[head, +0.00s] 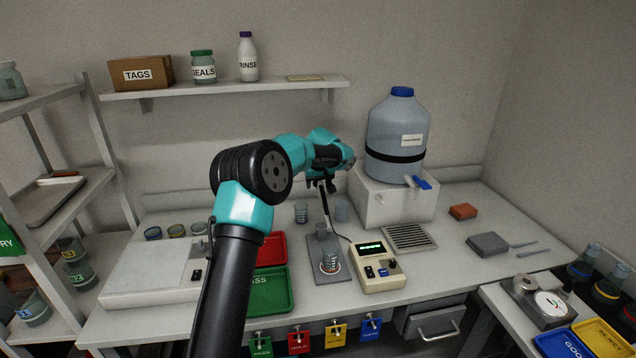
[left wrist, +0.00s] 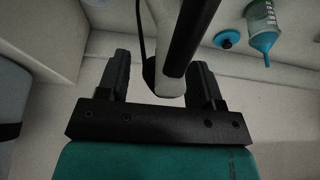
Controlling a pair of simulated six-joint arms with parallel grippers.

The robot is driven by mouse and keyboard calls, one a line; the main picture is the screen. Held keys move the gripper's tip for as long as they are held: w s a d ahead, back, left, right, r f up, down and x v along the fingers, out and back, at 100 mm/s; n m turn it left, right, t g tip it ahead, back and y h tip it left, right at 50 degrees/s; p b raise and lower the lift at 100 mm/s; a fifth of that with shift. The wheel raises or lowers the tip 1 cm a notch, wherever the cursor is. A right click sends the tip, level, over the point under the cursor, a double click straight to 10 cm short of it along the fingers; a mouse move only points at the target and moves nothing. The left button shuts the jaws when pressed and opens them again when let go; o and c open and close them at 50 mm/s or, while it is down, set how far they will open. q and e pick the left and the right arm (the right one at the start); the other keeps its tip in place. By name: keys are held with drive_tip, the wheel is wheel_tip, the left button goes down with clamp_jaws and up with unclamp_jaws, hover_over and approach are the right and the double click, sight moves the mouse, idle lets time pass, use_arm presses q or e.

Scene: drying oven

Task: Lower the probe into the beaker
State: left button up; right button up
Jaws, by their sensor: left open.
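My left gripper (head: 322,183) is over the bench, behind and above the beaker; it also shows in the left wrist view (left wrist: 170,85). Its jaws are open, one finger on each side of a pale and black piece (left wrist: 172,60) that looks like the probe or its holder. In the head view the dark, slim probe (head: 325,203) shows just below the gripper. The beaker (head: 330,261) stands upright on a grey plate (head: 344,272). The beige meter (head: 381,270) with a green display is right of it. The probe's tip cannot be made out clearly. My right gripper is not in view.
A large blue-capped water carboy (head: 397,135) on a white block (head: 392,200) stands close right of the gripper. A grey drain grille (head: 408,237) is behind the meter.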

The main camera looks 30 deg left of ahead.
use_arm(q)
clamp_jaws()
idle(0.5)
drive_tip(key=shift+s+d, duration=0.1)
drive_tip(key=shift+d, duration=0.05)
